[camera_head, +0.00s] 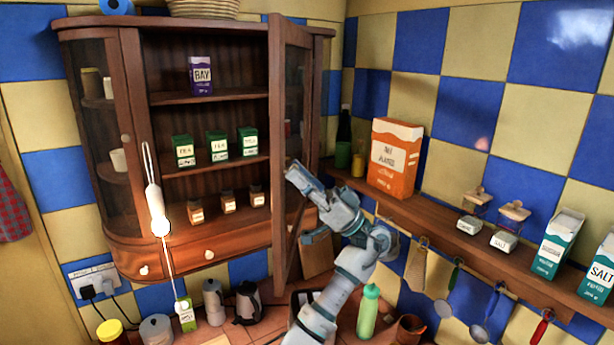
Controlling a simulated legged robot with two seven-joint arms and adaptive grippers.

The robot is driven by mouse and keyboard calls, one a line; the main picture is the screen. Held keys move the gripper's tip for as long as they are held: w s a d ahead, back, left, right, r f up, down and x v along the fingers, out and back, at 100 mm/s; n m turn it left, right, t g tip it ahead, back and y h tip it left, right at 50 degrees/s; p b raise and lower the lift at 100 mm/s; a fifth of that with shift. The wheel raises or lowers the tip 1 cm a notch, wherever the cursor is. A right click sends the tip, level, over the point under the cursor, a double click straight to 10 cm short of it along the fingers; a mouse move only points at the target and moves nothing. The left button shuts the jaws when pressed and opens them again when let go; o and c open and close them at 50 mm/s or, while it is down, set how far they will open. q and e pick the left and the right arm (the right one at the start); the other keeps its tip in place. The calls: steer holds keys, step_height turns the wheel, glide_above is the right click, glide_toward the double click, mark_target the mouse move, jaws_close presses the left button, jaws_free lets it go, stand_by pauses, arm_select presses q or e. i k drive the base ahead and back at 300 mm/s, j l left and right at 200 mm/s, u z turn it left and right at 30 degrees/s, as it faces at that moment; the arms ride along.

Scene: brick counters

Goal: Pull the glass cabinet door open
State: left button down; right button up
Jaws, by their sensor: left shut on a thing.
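The glass cabinet door (277,120) is the wood-framed right-hand door of the brown wall cabinet (200,25). It stands swung out toward me, seen nearly edge-on, so the middle shelves are uncovered. My left gripper (303,185) is at the door's edge, about halfway down, and is shut on the door. The exact contact and any handle are hidden behind the gripper. My right gripper is not in view.
Green tea boxes (217,146), small jars (228,202) and a purple box (201,75) stand on the cabinet shelves. An orange carton (394,158) stands on the right ledge (440,217). A green bottle (367,310) and a kettle (248,302) stand below.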

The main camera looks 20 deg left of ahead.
mark_target(282, 32)
steer(key=k, duration=1)
